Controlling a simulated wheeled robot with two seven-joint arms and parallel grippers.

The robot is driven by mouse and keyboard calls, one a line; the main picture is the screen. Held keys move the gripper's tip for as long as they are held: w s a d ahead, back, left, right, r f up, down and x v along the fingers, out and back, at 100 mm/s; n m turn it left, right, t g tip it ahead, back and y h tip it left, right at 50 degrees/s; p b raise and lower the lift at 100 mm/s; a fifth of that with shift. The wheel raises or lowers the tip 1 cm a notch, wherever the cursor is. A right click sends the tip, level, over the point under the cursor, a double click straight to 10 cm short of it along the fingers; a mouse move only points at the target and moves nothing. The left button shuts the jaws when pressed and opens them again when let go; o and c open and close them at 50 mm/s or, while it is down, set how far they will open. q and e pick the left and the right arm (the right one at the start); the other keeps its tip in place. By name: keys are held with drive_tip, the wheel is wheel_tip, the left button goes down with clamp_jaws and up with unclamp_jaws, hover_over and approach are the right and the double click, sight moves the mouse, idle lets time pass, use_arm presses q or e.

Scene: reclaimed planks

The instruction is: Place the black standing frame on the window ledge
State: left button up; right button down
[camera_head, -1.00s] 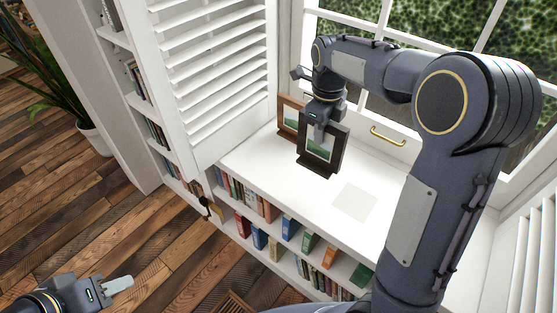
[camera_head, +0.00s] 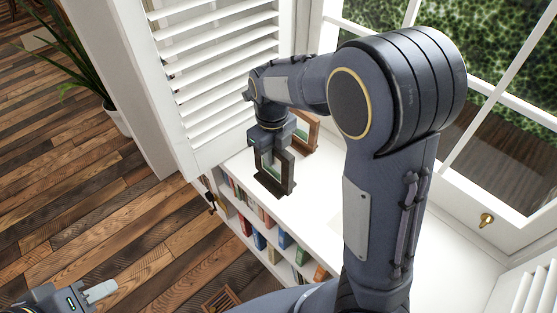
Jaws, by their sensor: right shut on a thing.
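The black standing frame (camera_head: 287,172) is upright near the left front part of the white window ledge (camera_head: 310,172), turned partly edge-on to me. My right gripper (camera_head: 272,153) points down from above and is shut on the frame's upper part, hiding some of it. I cannot tell whether the frame's base touches the ledge or hovers just over it. My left gripper (camera_head: 103,291) is low at the left, over the floor and away from the ledge. Only its pale finger end shows clearly, so its opening is unclear.
A brown wooden frame (camera_head: 312,128) stands just behind the black one. White louvred shutters (camera_head: 215,75) rise at the ledge's left end. Bookshelves (camera_head: 258,240) lie below its front edge. A window with a brass handle (camera_head: 487,219) is behind. My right arm hides much of the ledge.

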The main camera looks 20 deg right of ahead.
drive_tip(key=w+d+f, duration=0.4)
drive_tip(key=w+f, duration=0.2)
drive_tip(key=f, duration=0.4)
drive_tip(key=shift+w+d+f, duration=0.2)
drive_tip(key=shift+w+d, duration=0.1)
drive_tip(key=shift+d, duration=0.1)
drive_tip(key=shift+f, duration=0.1)
drive_tip(key=c, duration=1.7)
unclamp_jaws()
drive_tip(key=shift+f, duration=0.1)
drive_tip(key=shift+c, duration=0.2)
drive_tip(key=o, duration=0.4)
wheel_tip(320, 180, up, 12)
drive_tip(key=shift+r, duration=0.2)
